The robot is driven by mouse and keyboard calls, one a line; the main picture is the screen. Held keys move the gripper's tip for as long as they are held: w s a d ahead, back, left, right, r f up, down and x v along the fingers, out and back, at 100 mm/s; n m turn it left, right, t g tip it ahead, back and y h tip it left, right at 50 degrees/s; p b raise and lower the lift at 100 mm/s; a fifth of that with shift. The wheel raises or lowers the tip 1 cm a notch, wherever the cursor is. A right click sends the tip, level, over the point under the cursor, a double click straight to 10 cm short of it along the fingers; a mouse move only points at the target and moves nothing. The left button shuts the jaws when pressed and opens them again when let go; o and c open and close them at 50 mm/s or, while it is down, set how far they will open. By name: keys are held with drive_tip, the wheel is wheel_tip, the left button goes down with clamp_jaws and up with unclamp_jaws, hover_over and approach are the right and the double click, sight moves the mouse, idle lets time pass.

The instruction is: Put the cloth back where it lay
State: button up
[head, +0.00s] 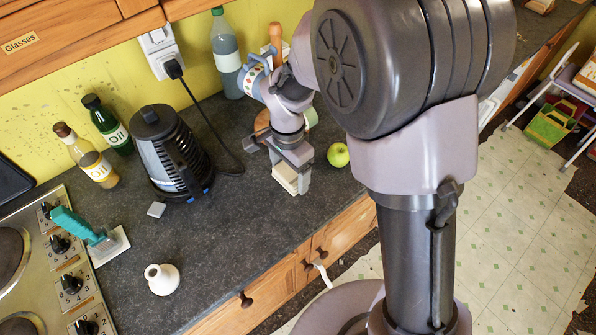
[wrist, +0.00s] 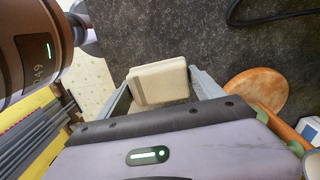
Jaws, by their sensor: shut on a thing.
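My gripper (head: 289,178) is shut on a cream, thick, block-like folded piece, which I take to be the cloth (head: 285,177). In the wrist view the cloth (wrist: 158,82) sits between the two grey fingers (wrist: 160,88), with a fine woven-looking face. The gripper points down over the dark counter, near its front edge. I cannot tell whether the cloth touches the counter.
A green apple (head: 338,154) lies right of the gripper. A dark kettle (head: 172,152) stands left, with its cord behind. A white vase (head: 161,279) stands front left. A round wooden board (wrist: 258,92) is close by in the wrist view. Counter between kettle and gripper is clear.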

sight(288, 196)
drive_tip(key=shift+s+a, duration=0.15)
drive_tip(key=shift+a, duration=0.3)
wheel_tip(288, 196, down, 6)
drive_tip(key=b, duration=0.5)
drive_tip(key=shift+r, duration=0.1)
drive_tip(key=shift+f+b, duration=0.7)
drive_tip(key=shift+b, duration=0.15)
idle(1.1)
drive_tip(key=o, duration=1.2)
drive_tip(key=shift+d, duration=0.1)
drive_tip(key=shift+o, duration=0.2)
drive_tip(key=shift+r, duration=0.2)
drive_tip(key=shift+r+p, duration=3.05)
drive_tip(key=shift+r, duration=0.85)
